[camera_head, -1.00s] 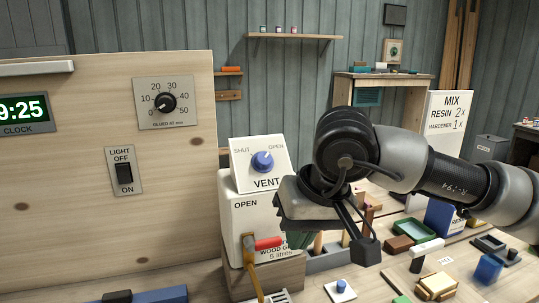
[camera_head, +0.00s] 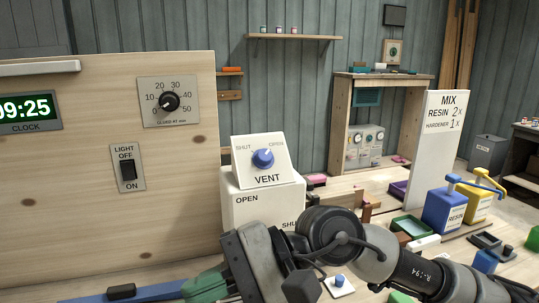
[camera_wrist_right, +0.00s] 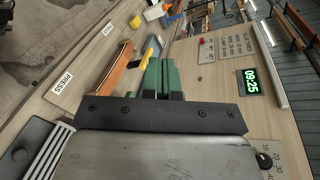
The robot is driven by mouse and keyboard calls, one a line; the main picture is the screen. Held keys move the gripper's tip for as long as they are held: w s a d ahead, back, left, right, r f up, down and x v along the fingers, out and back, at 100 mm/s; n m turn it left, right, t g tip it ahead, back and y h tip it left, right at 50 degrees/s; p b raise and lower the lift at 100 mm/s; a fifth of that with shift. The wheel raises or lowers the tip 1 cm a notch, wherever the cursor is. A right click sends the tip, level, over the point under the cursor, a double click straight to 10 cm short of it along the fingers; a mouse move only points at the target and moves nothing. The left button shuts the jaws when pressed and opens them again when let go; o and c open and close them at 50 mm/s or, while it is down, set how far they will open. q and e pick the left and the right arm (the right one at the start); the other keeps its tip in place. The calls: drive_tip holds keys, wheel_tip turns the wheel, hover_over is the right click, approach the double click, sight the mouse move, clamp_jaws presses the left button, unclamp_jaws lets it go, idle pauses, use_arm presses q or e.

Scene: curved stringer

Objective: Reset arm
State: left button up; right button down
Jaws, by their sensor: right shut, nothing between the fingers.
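My right arm comes in from the right of the head view, low over the bench. My right gripper (camera_head: 205,287) is at the bottom edge of that view, its green fingers partly cut off and pointing left. In the right wrist view the two green fingers (camera_wrist_right: 161,78) lie close together, shut and empty. They are above the bench, and I cannot tell their exact height. My left gripper is not in view.
A white VENT box (camera_head: 264,178) with a blue knob stands behind my right gripper. The wooden panel (camera_head: 70,185) with clock, dial and light switch is at the left. Blue RESIN (camera_head: 443,210) and yellow (camera_head: 478,207) pump containers stand at the right. A blue bar (camera_head: 150,292) lies at the front.

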drive_tip(key=w+d+r+m+t+y, duration=0.1)
drive_tip(key=w+d+m+t+y, duration=0.25)
drive_tip(key=m+t, duration=0.95)
drive_tip(key=w+d+r+m+t+y, duration=0.1)
drive_tip(key=w+d+m+t+y, duration=0.45)
drive_tip(key=m, duration=1.35)
drive_tip(key=d+f+m+t+h, duration=0.1)
drive_tip(key=d+f+m+h, duration=0.5)
drive_tip(key=f+m+h, duration=0.55)
drive_tip(key=d+f+m+t+h, duration=0.2)
drive_tip(key=d+f+m+h, duration=0.55)
drive_tip(key=m, duration=0.65)
drive_tip(key=s+d+f+m+g+h, duration=0.25)
drive_tip(key=s+f+m+g, duration=0.3)
drive_tip(key=s+f, duration=0.45)
drive_tip(key=s+d+f+m+g+h, duration=0.2)
drive_tip(key=s+d+f+m+g, duration=0.15)
drive_tip(key=s+f+g, duration=0.5)
drive_tip(key=s+f, duration=0.2)
drive_tip(key=f, duration=1.3)
drive_tip(key=s+f, duration=0.2)
drive_tip(key=f, duration=1.2)
drive_tip(key=s+d+f+g, duration=0.2)
drive_tip(key=s+f, duration=1.2)
drive_tip(key=s, duration=0.1)
drive_tip(key=shift+d+f, duration=0.15)
drive_tip(key=shift+d, duration=0.2)
